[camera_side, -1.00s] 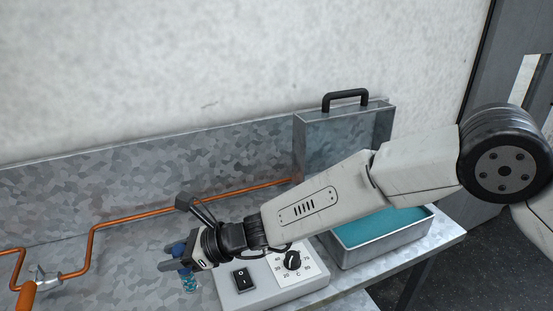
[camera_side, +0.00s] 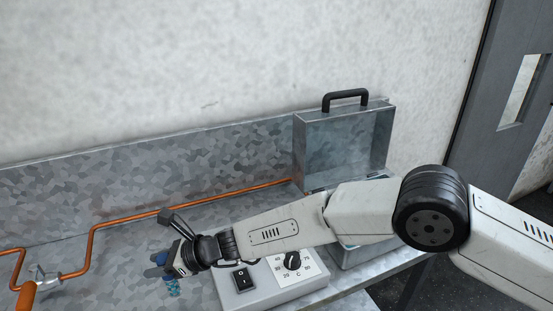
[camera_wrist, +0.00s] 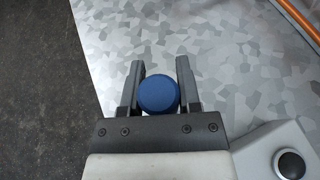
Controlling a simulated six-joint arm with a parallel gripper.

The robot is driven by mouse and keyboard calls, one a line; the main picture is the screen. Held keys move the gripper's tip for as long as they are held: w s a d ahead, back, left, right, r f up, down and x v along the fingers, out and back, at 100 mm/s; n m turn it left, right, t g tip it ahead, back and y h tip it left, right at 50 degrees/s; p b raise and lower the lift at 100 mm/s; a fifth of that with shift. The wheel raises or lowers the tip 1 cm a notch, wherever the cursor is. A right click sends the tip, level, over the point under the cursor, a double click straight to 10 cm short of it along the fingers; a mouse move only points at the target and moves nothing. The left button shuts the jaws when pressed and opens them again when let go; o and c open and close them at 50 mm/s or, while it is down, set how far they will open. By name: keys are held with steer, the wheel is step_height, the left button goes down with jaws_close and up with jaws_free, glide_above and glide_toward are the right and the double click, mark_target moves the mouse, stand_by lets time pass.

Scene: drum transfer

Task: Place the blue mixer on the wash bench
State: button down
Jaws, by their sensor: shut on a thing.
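The blue mixer (camera_wrist: 158,94) is between the two fingers of my gripper (camera_wrist: 159,92) in the wrist view, its round blue top facing the camera. In the side view my gripper (camera_side: 166,265) is at the lower left, shut on the mixer (camera_side: 172,286), whose patterned teal lower part shows below the fingers. The galvanised wash bench (camera_side: 120,265) lies around and under it. I cannot tell whether the mixer touches the bench.
A grey control box (camera_side: 265,286) with a switch and dial is just right of my gripper. A basin (camera_side: 352,257) with a raised, handled lid (camera_side: 345,145) is further right. A copper pipe (camera_side: 150,214) runs behind. The bench edge and dark floor (camera_wrist: 40,80) show at left in the wrist view.

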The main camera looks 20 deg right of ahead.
steer(key=shift+w, duration=0.1)
steer(key=shift+w+a+f, duration=0.1)
steer(key=shift+f, duration=1.55)
steer(key=shift+f, duration=0.15)
steer(key=shift+c, duration=1.5)
jaws_free()
steer(key=v, duration=1.2)
